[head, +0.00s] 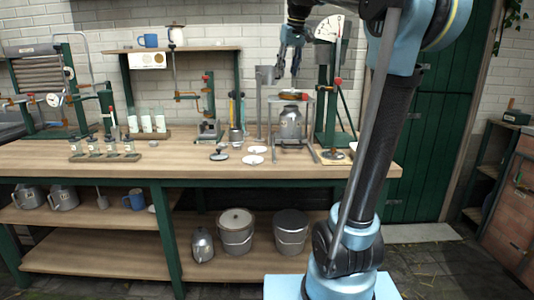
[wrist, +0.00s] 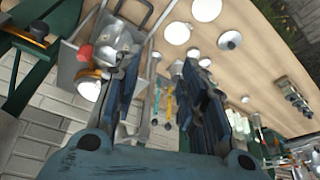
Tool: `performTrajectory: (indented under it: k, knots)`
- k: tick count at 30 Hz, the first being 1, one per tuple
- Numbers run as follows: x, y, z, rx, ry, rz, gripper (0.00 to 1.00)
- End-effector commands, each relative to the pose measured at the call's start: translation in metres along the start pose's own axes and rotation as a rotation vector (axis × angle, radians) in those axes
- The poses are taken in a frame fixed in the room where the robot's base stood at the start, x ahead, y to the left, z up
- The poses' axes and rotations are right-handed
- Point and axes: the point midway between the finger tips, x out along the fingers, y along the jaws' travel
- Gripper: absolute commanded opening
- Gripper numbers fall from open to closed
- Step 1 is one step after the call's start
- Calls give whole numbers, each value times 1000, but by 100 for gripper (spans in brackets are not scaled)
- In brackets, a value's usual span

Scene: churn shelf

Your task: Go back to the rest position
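My gripper (head: 289,68) hangs above the workbench in the head view, over the metal churn (head: 290,122) in its stand. In the wrist view my gripper (wrist: 160,85) shows two dark blue fingers set well apart with only the bench and small items beyond the gap. It is open and holds nothing. The churn stands upright on the bench inside a metal frame.
The wooden bench (head: 200,165) runs along the brick wall. A scale (head: 330,30) and a green press stand (head: 335,115) rise near my arm. White discs (head: 253,159), a bottle rack (head: 148,132) and a blue mug (head: 148,40) are farther left. Lidded pails (head: 236,230) stand below.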

Motion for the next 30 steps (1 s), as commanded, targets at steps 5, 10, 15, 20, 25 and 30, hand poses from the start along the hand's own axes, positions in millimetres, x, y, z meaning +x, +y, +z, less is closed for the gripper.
performTrajectory:
  k: [5, 10, 15, 20, 25, 30]
  knots:
    - [35, 5, 72, 54, -24, 16, 38]
    - [72, 8, 141, 105, -47, 30, 38]
    - [114, 7, 212, 157, -68, 47, 38]
    - [158, 3, 281, 206, -89, 60, 38]
    - [209, -4, 356, 257, -111, 76, 38]
    - [258, -12, 422, 303, -130, 90, 38]
